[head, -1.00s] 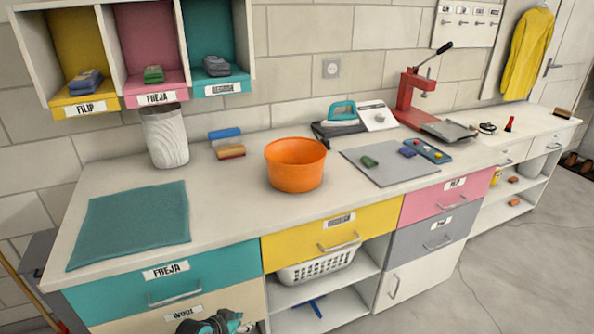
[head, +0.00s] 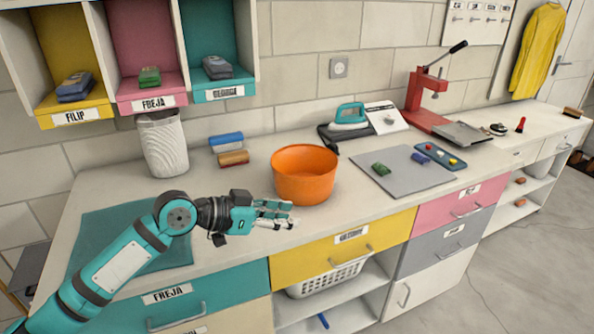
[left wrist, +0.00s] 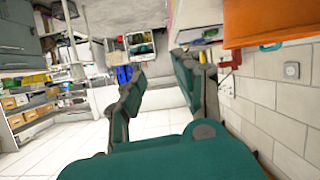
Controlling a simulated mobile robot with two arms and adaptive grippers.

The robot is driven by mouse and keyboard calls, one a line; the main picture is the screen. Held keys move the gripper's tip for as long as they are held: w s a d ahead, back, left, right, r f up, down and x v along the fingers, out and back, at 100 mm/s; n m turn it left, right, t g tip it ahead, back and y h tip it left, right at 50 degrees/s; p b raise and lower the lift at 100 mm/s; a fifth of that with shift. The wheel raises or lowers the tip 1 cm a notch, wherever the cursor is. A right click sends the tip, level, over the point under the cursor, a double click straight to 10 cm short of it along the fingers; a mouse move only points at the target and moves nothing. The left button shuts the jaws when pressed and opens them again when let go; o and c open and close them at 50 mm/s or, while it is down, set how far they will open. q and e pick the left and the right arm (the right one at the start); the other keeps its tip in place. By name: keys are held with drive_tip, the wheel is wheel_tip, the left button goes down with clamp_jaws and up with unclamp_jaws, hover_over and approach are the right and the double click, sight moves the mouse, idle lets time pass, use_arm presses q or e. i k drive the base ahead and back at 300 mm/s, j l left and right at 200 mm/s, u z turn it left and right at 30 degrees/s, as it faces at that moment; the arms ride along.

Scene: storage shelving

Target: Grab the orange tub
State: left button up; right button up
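The orange tub (head: 305,178) stands upright on the white counter. It is open at the top and looks empty as far as I can see inside. My left gripper (head: 284,213) is just in front of the tub's lower left side, with its fingers pointing right. In the left wrist view the two fingers (left wrist: 160,85) are apart with nothing between them. The tub also shows there as an orange shape (left wrist: 262,22) at the upper right, outside the fingers. I cannot tell if a finger touches it. My right gripper is not in view.
A teal mat (head: 105,235) lies under my left arm. A white ribbed bin (head: 163,145) and blue and brown blocks (head: 232,158) stand behind left. A grey mat (head: 392,170) with small items lies to the right. Cubbies (head: 140,98) hang above the back left.

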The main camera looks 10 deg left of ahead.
sight(314, 166)
drive_tip(key=i+j, duration=0.95)
drive_tip(key=j, duration=0.1)
